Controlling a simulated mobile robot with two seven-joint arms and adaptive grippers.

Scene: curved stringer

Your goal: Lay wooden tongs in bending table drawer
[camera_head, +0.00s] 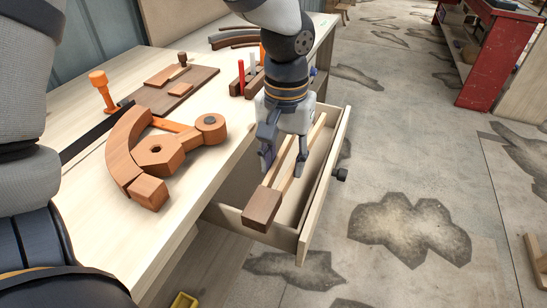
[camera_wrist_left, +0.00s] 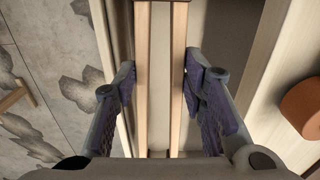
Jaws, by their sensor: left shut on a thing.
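The wooden tongs (camera_head: 263,208) have two pale parallel arms and a darker brown block at the near end. My left gripper (camera_head: 284,160) points down over the open drawer (camera_head: 318,196) and is shut on the tongs, one finger on each side of the arms. The tongs lie along the drawer's length, and the brown block overlaps its near wall in the picture. I cannot tell whether they touch the drawer floor. The left wrist view shows the two pale arms (camera_wrist_left: 179,60) between the fingers. My right gripper is not in view.
The bending table (camera_head: 190,215) carries a curved wooden form (camera_head: 135,160), a brown board (camera_head: 180,90), an orange peg (camera_head: 103,90) and a red-handled tool (camera_head: 241,78). A black knob (camera_head: 341,174) sticks out from the drawer front. A red bench (camera_head: 498,55) stands far right; the floor between is clear.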

